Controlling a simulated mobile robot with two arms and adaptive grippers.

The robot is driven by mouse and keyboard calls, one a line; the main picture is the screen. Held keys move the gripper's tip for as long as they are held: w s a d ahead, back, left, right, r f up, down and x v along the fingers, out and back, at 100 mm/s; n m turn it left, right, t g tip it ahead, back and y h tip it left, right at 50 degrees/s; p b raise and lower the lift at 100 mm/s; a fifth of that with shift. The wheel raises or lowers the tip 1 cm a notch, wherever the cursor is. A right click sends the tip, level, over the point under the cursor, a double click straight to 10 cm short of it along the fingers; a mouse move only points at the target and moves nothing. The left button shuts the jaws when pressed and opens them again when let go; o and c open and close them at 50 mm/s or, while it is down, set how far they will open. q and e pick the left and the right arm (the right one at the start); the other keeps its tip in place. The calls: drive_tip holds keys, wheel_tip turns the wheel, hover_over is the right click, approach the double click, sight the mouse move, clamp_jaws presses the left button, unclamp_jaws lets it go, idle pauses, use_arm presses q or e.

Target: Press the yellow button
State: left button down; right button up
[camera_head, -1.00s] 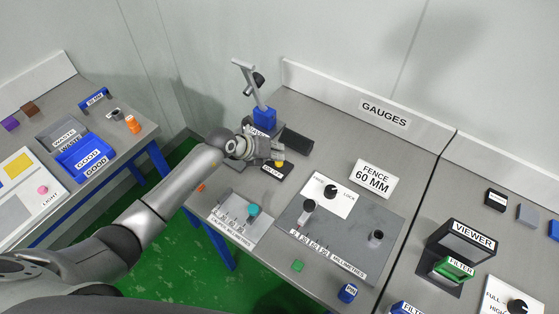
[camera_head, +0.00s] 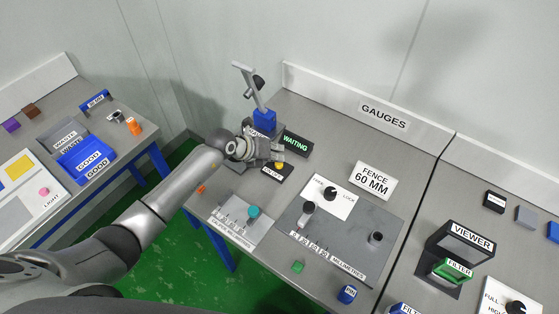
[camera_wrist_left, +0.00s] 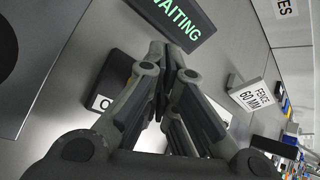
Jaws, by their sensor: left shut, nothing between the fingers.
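My left gripper (camera_head: 278,158) is shut and empty, with its fingertips right over the small black button box (camera_head: 276,173) on the gauge table. The box bears a white label; it also shows in the left wrist view (camera_wrist_left: 108,82), partly behind my fingers (camera_wrist_left: 165,50). The yellow button on the box is hidden by the fingers, so I cannot tell whether they touch it or whether it is pressed in. A black display (camera_head: 296,143) beside the gripper reads WAITING in green. My right gripper is not in view.
A blue-based stand (camera_head: 264,120) rises just behind the gripper. In front lie a grey tray (camera_head: 236,227) with a teal knob and a grey plate (camera_head: 345,240) with black knobs. A FENCE 60 MM sign (camera_head: 373,180) stands to the right. Table between sign and display is clear.

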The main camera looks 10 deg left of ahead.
use_arm(q)
drive_tip(key=shift+r, duration=0.35)
wheel_tip(320, 180, up, 6)
drive_tip(key=p, duration=0.5)
drive_tip(key=shift+f+p, duration=0.1)
drive_tip(key=shift+p, duration=0.25)
